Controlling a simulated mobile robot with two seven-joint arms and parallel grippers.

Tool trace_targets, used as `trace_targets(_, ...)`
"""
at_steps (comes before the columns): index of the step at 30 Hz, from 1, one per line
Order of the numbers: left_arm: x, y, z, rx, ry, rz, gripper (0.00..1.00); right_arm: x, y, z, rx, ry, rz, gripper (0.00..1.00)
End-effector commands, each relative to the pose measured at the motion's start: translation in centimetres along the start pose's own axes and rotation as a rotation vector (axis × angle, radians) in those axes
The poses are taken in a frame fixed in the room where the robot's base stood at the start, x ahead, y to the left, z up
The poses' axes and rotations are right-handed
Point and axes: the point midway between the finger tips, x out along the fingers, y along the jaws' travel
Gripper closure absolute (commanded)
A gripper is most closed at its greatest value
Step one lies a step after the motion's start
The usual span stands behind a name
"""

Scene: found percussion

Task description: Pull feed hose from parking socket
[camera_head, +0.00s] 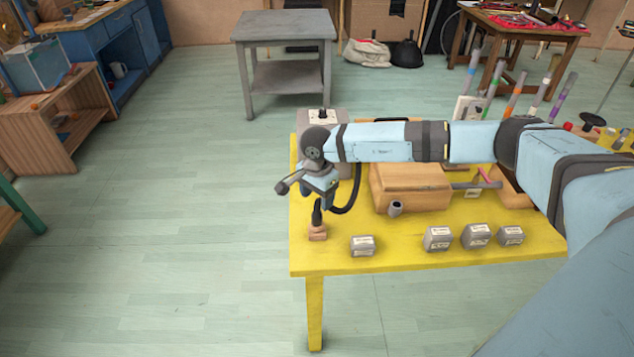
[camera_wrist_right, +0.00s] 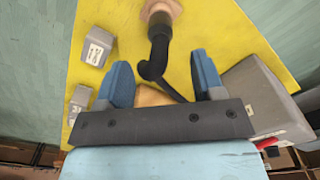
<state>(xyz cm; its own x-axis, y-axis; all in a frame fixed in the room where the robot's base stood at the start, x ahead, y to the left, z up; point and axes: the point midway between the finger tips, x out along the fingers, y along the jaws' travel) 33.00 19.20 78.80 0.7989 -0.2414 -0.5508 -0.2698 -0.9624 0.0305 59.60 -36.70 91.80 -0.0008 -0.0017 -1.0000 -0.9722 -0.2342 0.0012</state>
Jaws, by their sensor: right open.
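The feed hose (camera_head: 317,214) is black, with a straight end standing upright in the parking socket (camera_head: 317,232), a small wooden block near the yellow table's left front corner. The hose bends away behind my right gripper (camera_head: 319,190). In the right wrist view, the hose (camera_wrist_right: 158,45) runs from the socket (camera_wrist_right: 160,9) toward the space between the two blue fingers of my right gripper (camera_wrist_right: 160,64). The fingers are apart, with visible gaps on both sides of the hose. My left gripper is not in view.
The yellow table (camera_head: 390,262) carries several small grey labelled blocks along its front, such as one near the socket (camera_head: 362,245). A wooden box (camera_head: 410,187) stands behind them, right of the gripper. A grey box (camera_head: 322,117) stands behind the wrist. Floor left of the table is clear.

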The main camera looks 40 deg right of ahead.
Motion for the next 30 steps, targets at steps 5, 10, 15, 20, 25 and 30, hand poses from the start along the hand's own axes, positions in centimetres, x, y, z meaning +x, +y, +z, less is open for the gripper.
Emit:
trace_targets(5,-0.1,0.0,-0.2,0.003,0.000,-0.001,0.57,3.6,0.0,0.1,0.001,-0.002,0.002,0.38)
trace_targets(10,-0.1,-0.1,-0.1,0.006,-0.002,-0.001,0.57,6.2,0.0,0.1,0.001,-0.001,0.000,0.38)
trace_targets(15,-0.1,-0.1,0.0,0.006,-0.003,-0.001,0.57,7.6,-0.1,0.0,0.002,-0.002,-0.002,0.38)
trace_targets(20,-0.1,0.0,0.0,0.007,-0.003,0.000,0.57,8.0,0.0,0.0,0.001,-0.002,-0.002,0.38)
trace_targets(25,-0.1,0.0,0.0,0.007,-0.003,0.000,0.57,8.0,0.0,0.1,0.001,-0.002,-0.002,0.38)
trace_targets(30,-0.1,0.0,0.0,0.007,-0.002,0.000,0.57,8.0,0.0,0.1,0.001,-0.002,-0.002,0.73)
